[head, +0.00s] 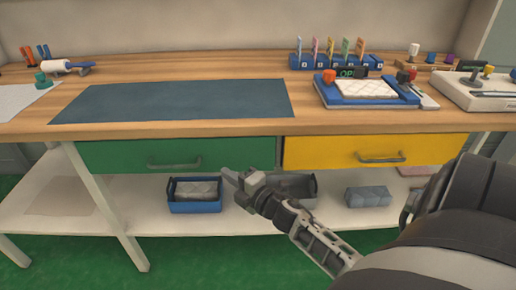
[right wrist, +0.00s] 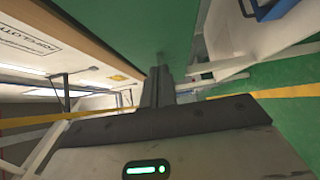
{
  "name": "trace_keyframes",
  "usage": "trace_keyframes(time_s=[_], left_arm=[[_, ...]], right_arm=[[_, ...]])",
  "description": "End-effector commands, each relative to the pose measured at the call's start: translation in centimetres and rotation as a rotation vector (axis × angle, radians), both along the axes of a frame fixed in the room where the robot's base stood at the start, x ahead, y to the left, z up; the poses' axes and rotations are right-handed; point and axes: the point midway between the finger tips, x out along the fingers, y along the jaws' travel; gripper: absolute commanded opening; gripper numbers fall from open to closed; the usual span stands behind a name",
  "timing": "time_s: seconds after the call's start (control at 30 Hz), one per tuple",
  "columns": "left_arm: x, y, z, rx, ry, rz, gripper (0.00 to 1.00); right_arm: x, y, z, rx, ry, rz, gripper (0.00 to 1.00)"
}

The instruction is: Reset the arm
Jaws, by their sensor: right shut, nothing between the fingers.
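My right gripper (head: 232,180) is in front of the workbench in the head view, just below the green drawer (head: 180,153) and close to the blue tray on the lower shelf. Its fingers are together and hold nothing. In the right wrist view the closed fingers (right wrist: 160,78) point up the picture towards a green surface. My right arm comes in from the lower right. My left gripper is not in the head view.
The yellow drawer (head: 340,152) is shut. A blue tray (head: 194,207) with a grey block stands on the white lower shelf (head: 270,222). On the wooden top lie a dark mat (head: 180,100) and a blue tray with a white quilted pad (head: 367,90). Green floor lies in front.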

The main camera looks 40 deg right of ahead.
Motion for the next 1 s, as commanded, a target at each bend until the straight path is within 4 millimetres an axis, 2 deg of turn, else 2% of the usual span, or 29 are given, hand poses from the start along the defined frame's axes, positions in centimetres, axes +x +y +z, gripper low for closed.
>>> trace_keyframes(time_s=[0.03, 0.1, 0.33, 0.5, 0.8, 0.9, 0.97, 1.0], left_arm=[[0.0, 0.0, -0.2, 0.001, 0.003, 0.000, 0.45], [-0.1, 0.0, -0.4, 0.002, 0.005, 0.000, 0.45], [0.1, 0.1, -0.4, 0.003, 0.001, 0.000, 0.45], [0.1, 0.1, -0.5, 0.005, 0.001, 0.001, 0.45], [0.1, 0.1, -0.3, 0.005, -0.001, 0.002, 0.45], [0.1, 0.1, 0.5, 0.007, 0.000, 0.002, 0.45], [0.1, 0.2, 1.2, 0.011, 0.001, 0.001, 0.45], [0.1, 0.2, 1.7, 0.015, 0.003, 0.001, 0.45]], right_arm=[[-1.7, -0.4, -0.3, -0.003, 0.007, -0.004, 0.00], [-3.4, -0.5, -0.3, -0.002, 0.007, -0.004, 0.00], [-7.7, -0.6, -0.3, -0.001, 0.006, -0.002, 0.00], [-9.2, -0.7, -0.2, -0.002, 0.004, -0.001, 0.00], [-9.5, -0.6, -0.1, 0.007, 0.004, -0.002, 0.00], [-9.7, 0.8, 0.2, 0.149, 0.037, -0.024, 0.00], [-10.3, 2.7, 0.2, 0.340, 0.090, -0.057, 0.00], [-10.8, 4.5, 0.1, 0.506, 0.145, -0.084, 0.00]])
